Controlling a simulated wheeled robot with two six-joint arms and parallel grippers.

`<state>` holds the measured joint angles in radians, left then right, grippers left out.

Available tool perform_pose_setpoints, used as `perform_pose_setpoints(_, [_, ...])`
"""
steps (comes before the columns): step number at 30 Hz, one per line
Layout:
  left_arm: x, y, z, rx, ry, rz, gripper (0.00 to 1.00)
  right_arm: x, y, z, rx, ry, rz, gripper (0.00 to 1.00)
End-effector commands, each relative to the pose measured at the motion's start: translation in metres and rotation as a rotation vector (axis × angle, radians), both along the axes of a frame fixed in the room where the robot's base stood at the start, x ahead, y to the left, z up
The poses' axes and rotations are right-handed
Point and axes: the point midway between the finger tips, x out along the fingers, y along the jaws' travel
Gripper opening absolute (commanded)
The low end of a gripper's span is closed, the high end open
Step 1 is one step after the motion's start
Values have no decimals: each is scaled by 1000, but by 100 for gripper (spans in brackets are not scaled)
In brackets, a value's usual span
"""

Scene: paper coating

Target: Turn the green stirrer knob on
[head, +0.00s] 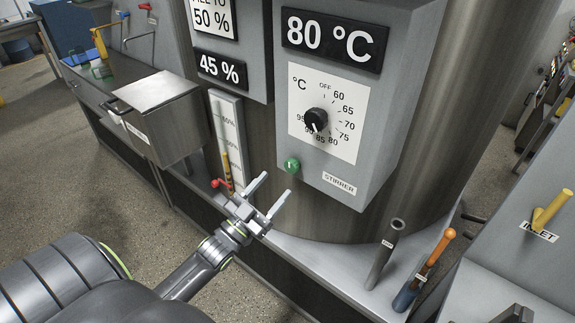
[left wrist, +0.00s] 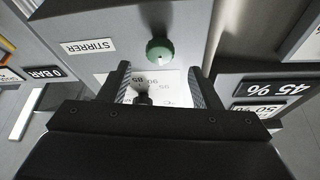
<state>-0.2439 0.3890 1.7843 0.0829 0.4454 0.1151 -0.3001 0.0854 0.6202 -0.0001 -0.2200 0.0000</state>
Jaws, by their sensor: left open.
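The green stirrer knob (head: 292,166) sits low on the front of a grey control box (head: 345,185), left of the STIRRER label (head: 339,183). My left gripper (head: 273,191) is open and empty, its fingers pointing toward the box just below and left of the knob. In the left wrist view, which is upside down, the knob (left wrist: 160,50) shows just beyond the gap between the open fingers (left wrist: 162,76), apart from them. A small pale mark shows on the knob in the head view.
A black temperature dial (head: 316,120) is above the knob on a white scale, under an 80 °C sign (head: 333,40). A level gauge with a red valve handle (head: 221,183) is left of the gripper. A grey handle (head: 384,254) and an orange-tipped handle (head: 425,269) stand at lower right.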

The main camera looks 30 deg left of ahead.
Motion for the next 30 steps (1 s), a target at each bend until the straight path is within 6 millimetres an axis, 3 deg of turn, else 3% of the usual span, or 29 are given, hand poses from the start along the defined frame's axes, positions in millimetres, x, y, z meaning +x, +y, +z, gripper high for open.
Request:
perform_pose_setpoints(3, [24, -4, 13, -1, -3, -1, 57, 0, 0, 10, 0, 0, 0, 36])
perform_pose_setpoints(9, [49, -8, 22, -1, 0, 1, 57, 0, 3, 17, 4, 0, -2, 36])
perform_pose_setpoints(22, [59, -9, 24, 0, 1, 0, 57, 1, 9, 18, 11, -1, -4, 36])
perform_pose_setpoints(30, [59, -9, 24, 0, 1, 0, 25, 0, 6, 18, 7, -1, -2, 36])
